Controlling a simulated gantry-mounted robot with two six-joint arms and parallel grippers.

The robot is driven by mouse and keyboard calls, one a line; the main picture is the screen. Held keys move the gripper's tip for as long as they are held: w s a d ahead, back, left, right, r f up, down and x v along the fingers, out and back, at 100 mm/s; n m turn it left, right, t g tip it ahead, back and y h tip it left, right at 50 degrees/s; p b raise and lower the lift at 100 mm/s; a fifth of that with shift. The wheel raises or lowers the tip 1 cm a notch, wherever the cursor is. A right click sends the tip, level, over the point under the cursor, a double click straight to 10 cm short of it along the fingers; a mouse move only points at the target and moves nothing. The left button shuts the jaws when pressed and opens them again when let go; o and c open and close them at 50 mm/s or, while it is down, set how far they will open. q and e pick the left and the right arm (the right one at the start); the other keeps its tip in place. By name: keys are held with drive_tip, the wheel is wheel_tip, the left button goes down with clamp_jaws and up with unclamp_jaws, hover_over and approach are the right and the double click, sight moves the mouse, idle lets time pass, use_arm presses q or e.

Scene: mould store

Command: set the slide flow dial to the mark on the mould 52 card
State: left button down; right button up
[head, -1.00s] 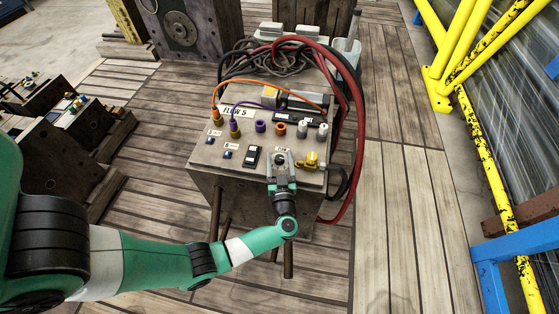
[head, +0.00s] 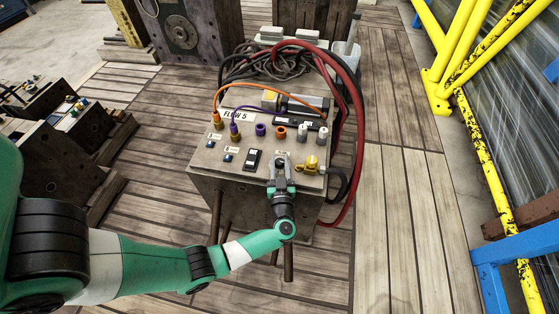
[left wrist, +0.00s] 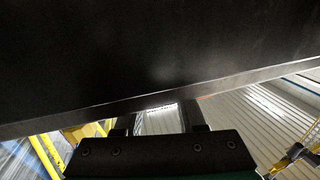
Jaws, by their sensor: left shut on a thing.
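The mould block (head: 235,190) stands on the plank floor with fittings on its top. A white card reading "FLOW 5" (head: 233,115) lies at its back left; a mark on it is too small to read. My left gripper (head: 282,161) reaches over the block's front edge, shut on the small dark flow dial, which its fingers mostly hide. The dial's setting cannot be read. In the left wrist view the gripper's fingers (left wrist: 158,118) run up to the block's dark face (left wrist: 150,60), and their tips are hidden. My right gripper is not in view.
A brass valve (head: 309,163) sits close right of the gripper, and a black switch plate (head: 252,159) close left. Orange and purple cables cross the block's back, with red hoses (head: 350,85) on its right. Yellow railing (head: 455,60) stands at the right.

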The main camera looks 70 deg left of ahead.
use_arm(q)
drive_tip(key=t+p, duration=0.1)
drive_tip(key=m+t+h+p, duration=0.1)
drive_tip(key=shift+s+r+m+p, duration=0.1)
drive_tip(key=shift+r+m+p, duration=0.1)
drive_tip(key=shift+m+p, duration=0.1)
drive_tip(key=shift+f+m+t+h+p, duration=0.1)
drive_tip(key=shift+m+t+h+p, duration=0.45)
drive_tip(key=shift+t, duration=0.35)
drive_tip(key=shift+f+m+t+h, duration=0.1)
drive_tip(key=shift+m+t+h, duration=0.25)
drive_tip(key=shift+m+t, duration=0.15)
drive_tip(key=shift+f+m+t+h, duration=0.15)
drive_tip(key=shift+m+t+h, duration=0.65)
drive_tip(key=shift+t, duration=0.2)
drive_tip(key=shift+m+t+h+b, duration=0.25)
drive_tip(key=shift+t+h+b, duration=0.05)
drive_tip(key=shift+h, duration=0.1)
drive_tip(key=c, duration=0.5)
unclamp_jaws()
